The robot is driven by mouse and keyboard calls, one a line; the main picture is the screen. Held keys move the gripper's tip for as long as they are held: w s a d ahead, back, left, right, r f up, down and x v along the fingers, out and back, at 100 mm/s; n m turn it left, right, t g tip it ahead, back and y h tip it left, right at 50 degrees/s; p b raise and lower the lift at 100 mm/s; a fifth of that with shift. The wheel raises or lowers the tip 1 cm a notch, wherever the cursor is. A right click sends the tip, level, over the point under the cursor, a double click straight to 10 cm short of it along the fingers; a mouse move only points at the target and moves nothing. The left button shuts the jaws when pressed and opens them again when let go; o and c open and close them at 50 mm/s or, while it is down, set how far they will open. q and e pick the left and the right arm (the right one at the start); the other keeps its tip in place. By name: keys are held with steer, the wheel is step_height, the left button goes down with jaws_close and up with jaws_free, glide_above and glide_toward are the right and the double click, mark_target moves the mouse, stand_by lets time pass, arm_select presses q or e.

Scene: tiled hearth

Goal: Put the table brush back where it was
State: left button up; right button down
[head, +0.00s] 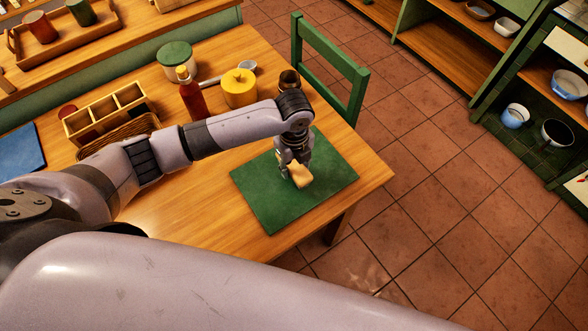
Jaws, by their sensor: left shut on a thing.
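The table brush (301,178) shows as a small tan block in the head view, above or on the green mat (265,207) at the table's right end. My left gripper (294,172) points down and is shut on the brush. The gripper hides part of the brush, and I cannot tell whether the brush touches the mat. My right gripper is not in view.
The wooden table (185,214) also bears a red bottle (192,97), a yellow pot (239,90), a green-and-white tin (175,58), a divided wooden box (108,112) and a dark cup (289,80). A green chair (330,66) stands behind. Tiled floor lies right.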

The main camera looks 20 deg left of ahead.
mark_target(294, 171)
arm_select(q)
steer(key=shift+f, duration=1.5)
steer(key=shift+f, duration=0.15)
steer(key=o, duration=1)
step_height(294, 171, up, 12)
steer(key=shift+r+b, duration=0.2)
steer(key=shift+b, duration=0.15)
